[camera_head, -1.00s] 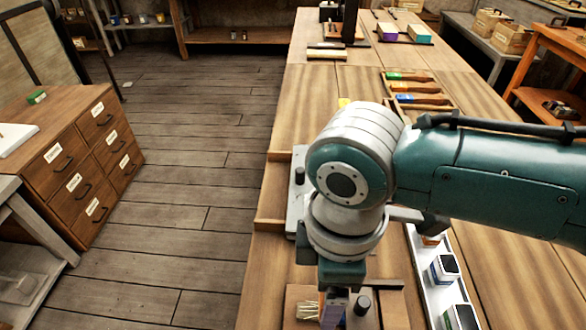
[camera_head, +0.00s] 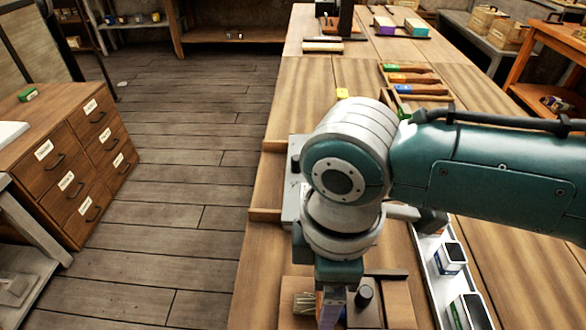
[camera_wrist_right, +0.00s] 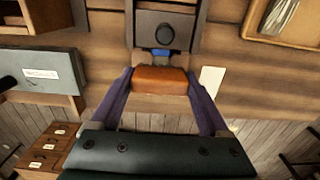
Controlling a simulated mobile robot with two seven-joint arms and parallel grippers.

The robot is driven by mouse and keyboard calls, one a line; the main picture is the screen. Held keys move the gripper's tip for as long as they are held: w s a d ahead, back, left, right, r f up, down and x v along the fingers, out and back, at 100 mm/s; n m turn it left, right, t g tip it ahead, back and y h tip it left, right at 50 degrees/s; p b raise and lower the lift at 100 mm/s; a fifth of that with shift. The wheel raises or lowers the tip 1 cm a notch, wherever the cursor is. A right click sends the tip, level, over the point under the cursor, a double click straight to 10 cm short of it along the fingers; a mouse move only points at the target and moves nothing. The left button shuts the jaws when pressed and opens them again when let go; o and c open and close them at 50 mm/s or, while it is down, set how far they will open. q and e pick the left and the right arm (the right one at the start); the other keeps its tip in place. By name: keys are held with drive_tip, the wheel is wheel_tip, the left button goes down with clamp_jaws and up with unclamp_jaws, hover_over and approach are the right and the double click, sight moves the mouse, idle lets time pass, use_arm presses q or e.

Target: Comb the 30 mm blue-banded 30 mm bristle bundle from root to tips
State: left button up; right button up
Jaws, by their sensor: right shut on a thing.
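My right gripper (camera_wrist_right: 160,80) has purple fingers, shut on an orange-brown block (camera_wrist_right: 160,82), which looks like a handle. A small blue piece (camera_wrist_right: 158,53) shows just beyond the block, below a dark clamp-like fixture with a round knob (camera_wrist_right: 165,33). I cannot tell whether the blue piece is the bundle's band. In the head view my right gripper (camera_head: 330,300) is low over the bench; its fingertips are cut off by the picture edge. A pale bristle bundle (camera_head: 304,303) lies just left of it. The blue-banded bundle is not clearly seen. My left gripper is out of view.
A dark knob (camera_head: 364,293) stands right of the gripper. A white tray (camera_head: 430,262) with small containers is further right. A rack holds several coloured-ended tools (camera_head: 412,78). A box with bristles (camera_wrist_right: 283,15) is at the wrist view's upper right.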

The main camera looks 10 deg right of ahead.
drive_tip(key=shift+f+b, duration=0.4)
drive_tip(key=shift+f, duration=0.2)
drive_tip(key=shift+a+r, duration=0.1)
drive_tip(key=shift+w+a, duration=0.15)
drive_tip(key=shift+a, duration=0.2)
drive_tip(key=shift+a, duration=0.15)
drive_tip(key=shift+w+a, duration=0.1)
drive_tip(key=shift+a, duration=0.2)
drive_tip(key=shift+w+a, duration=0.15)
drive_tip(key=shift+a, duration=0.35)
